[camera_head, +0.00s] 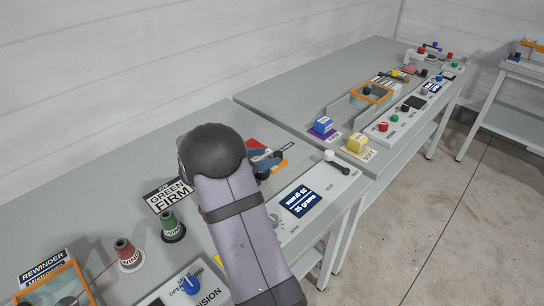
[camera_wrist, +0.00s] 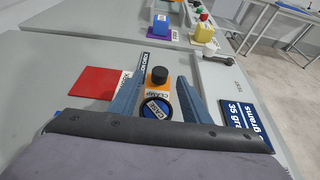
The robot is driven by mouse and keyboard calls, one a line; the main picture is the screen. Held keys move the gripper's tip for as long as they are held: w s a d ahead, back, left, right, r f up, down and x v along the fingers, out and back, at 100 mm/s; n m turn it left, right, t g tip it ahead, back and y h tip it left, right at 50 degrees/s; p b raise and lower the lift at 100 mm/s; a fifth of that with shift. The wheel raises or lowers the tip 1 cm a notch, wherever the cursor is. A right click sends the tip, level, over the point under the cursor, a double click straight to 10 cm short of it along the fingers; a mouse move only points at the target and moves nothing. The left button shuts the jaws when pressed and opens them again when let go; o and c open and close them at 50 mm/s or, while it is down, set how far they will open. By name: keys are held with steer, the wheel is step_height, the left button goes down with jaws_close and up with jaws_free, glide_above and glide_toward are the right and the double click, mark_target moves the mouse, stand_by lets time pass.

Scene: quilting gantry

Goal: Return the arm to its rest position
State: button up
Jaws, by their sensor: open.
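My gripper (camera_wrist: 160,74) is open in the wrist view, its two grey-blue fingers spread on either side of a clamp fixture with a black knob (camera_wrist: 158,75), an orange base and a label reading CLAMP. A round blue-and-black piece labelled CASE (camera_wrist: 157,107) lies between the fingers, nearer the wrist. I see no contact with the fingers. In the head view my grey arm reaches over the near bench and hides most of the gripper and clamp.
A red pad (camera_wrist: 96,82) lies left of the fingers. A TEST panel with a screen (camera_head: 300,201) is at right. Green (camera_head: 172,227) and red (camera_head: 128,255) spools stand left of my arm, near a GREEN FIRM sign (camera_head: 170,195). Purple-based (camera_head: 323,126) and yellow (camera_head: 357,143) blocks sit beyond.

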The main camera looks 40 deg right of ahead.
steer(key=shift+v, duration=0.8)
